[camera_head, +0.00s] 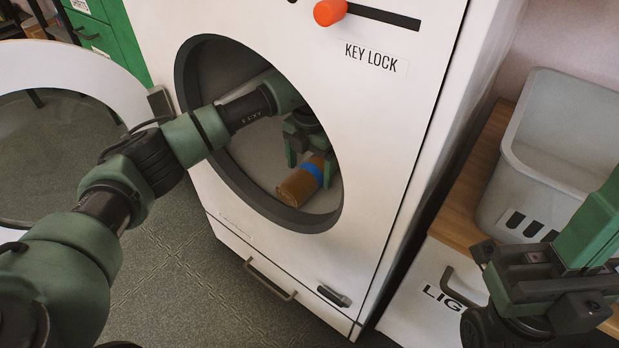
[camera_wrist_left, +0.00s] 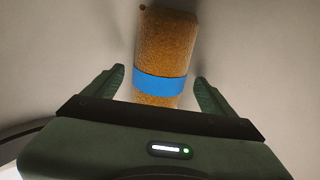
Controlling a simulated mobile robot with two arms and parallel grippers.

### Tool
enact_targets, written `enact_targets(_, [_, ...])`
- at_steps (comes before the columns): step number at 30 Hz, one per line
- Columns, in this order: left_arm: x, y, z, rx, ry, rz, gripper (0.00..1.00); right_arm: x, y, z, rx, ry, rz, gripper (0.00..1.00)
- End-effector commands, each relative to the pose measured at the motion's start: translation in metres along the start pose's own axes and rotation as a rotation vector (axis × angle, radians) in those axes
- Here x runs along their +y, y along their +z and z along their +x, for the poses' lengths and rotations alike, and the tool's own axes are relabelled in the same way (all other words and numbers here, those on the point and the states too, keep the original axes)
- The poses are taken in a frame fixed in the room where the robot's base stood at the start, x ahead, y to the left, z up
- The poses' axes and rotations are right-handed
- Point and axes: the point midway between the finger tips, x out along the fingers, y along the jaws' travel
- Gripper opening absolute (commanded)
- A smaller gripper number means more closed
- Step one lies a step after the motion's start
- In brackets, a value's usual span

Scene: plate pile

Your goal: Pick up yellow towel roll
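The yellow towel roll (camera_head: 299,184) looks brownish-yellow with a blue band around it. It lies inside the drum of the white washing machine, near the lower part of the round opening. My left gripper (camera_head: 308,163) reaches in through the opening and is just above the roll. In the left wrist view the roll (camera_wrist_left: 165,50) lies between the two spread fingers of the gripper (camera_wrist_left: 160,88), with a gap on each side at the band. My right gripper (camera_head: 535,285) is at the lower right, outside the machine; its fingertips do not show clearly.
The washing machine's front (camera_head: 385,130) surrounds my left arm, with the opening's dark rim (camera_head: 240,195) close below it. The round door (camera_head: 70,70) stands open at left. A grey basket (camera_head: 555,130) stands on a wooden-topped cabinet at right, near my right arm.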

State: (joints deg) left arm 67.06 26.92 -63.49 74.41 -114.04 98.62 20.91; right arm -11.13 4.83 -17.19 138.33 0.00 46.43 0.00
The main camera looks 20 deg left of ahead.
Motion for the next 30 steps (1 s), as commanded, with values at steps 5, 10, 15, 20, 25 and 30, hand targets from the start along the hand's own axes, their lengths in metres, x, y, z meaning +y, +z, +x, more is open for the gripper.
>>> enact_targets(5, [0.0, 0.0, 0.0, 0.0, 0.0, 0.0, 0.38, 0.0, 0.0, 0.0, 0.0, 0.0, 0.0, 0.0])
enact_targets(10, [0.0, 0.0, -0.001, 0.0, 0.0, 0.0, 0.12, 0.0, 0.0, 0.0, 0.0, 0.0, 0.0, 0.0])
enact_targets(15, [0.0, 0.0, -0.001, 0.0, 0.0, 0.0, 0.12, 0.0, 0.0, 0.001, 0.0, 0.0, 0.001, 0.0])
enact_targets(20, [0.0, -0.002, -0.006, 0.0, 0.001, 0.001, 0.12, 0.0, -0.003, 0.005, 0.005, 0.001, 0.001, 0.0])
enact_targets(25, [0.001, -0.003, -0.028, -0.003, 0.001, 0.0, 0.12, 0.0, -0.003, -0.005, -0.054, 0.019, 0.007, 0.0])
enact_targets(30, [0.001, -0.003, -0.067, -0.003, 0.002, 0.0, 0.12, 0.001, -0.008, 0.0, -0.083, 0.033, 0.011, 0.0])
